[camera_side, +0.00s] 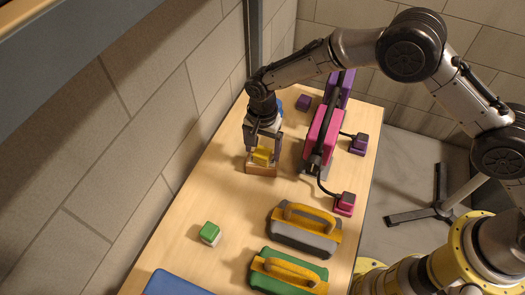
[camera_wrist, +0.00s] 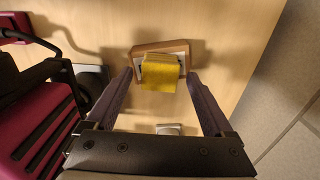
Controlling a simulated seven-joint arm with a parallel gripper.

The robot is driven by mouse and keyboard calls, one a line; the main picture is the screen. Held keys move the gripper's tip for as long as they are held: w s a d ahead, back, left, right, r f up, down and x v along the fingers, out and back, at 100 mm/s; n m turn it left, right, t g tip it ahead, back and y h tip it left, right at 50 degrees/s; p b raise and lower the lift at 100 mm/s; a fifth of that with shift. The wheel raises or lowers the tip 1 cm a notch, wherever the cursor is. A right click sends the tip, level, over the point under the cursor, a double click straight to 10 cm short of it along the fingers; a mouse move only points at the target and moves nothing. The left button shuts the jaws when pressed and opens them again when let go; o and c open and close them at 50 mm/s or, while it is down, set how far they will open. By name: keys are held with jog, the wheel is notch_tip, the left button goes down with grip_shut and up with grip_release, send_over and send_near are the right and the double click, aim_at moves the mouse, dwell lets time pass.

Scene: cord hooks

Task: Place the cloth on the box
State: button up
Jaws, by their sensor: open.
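A yellow folded cloth (camera_wrist: 160,74) lies on top of a small brown box (camera_wrist: 178,46) with a pale top. In the side view the cloth (camera_side: 262,155) sits on the same orange-brown box (camera_side: 260,170) near the left edge of the table. My gripper (camera_side: 262,150) is over the box and pointed down. In the wrist view its two fingers stand apart on either side of the cloth, with gaps showing between the fingers and the cloth. My gripper is open. The lower faces of the box are partly hidden in the wrist view.
Pink and purple machines (camera_side: 322,130) with black cords stand right of the box, beside small pink (camera_side: 344,204) and purple blocks. A green-and-white block (camera_side: 210,233) and yellow-handled tools (camera_side: 303,228) are nearer the front. A wall runs along the left. Bare table lies between box and green block.

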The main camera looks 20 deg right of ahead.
aim_at(263, 152)
notch_tip(263, 152, up, 10)
jog(key=shift+r, duration=0.25)
jog(key=s+d+r+n+t, duration=0.15)
jog(key=s+d+r, duration=0.35)
jog(key=d+r, duration=0.5)
jog(key=s+d+r+n+t, duration=0.1)
jog(key=s+d+r+n, duration=0.3)
jog(key=d+r, duration=0.6)
jog(key=s+d+n+t, duration=0.1)
jog(key=s+d, duration=0.2)
jog(key=s, duration=0.4)
jog(key=s+d+f+n+t, duration=0.1)
jog(key=s+d, duration=0.2)
jog(key=s, duration=0.4)
jog(key=s+d+n+t, duration=0.1)
jog(key=s+d, duration=0.3)
jog(key=s, duration=0.3)
jog(key=shift+f, duration=0.2)
